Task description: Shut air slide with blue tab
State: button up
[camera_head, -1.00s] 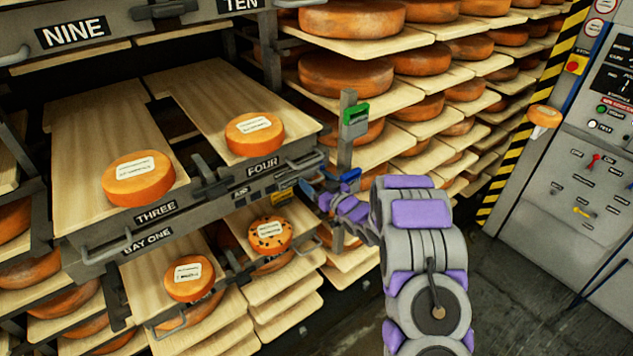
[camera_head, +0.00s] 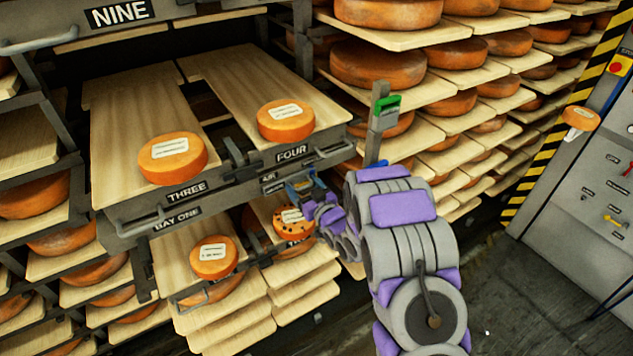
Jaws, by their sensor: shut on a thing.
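The air slide's blue tab (camera_head: 299,183) is on the front rail of the rack, just right of the small AIR label (camera_head: 267,177) and below the FOUR label. My gripper (camera_head: 306,190) is at the tab, shut on it. The fingers are small and partly hidden, so their exact hold is hard to see. My purple and grey arm reaches in from the lower right.
A post with a green tab (camera_head: 386,107) stands right of the gripper; another blue piece (camera_head: 378,163) is low on it. Cheeses rest on boards THREE (camera_head: 173,158) and FOUR (camera_head: 286,121). A speckled cheese (camera_head: 290,222) is close below the gripper.

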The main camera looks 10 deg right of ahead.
jog(key=shift+s+a, duration=0.25)
jog(key=shift+a, duration=0.45)
jog(key=shift+d, duration=0.25)
jog(key=o, duration=1.4)
jog(key=shift+a, duration=0.4)
jog(key=shift+c, duration=0.2)
jog(key=p+v, duration=1)
jog(key=v, duration=0.7)
jog(key=shift+s+d, duration=0.15)
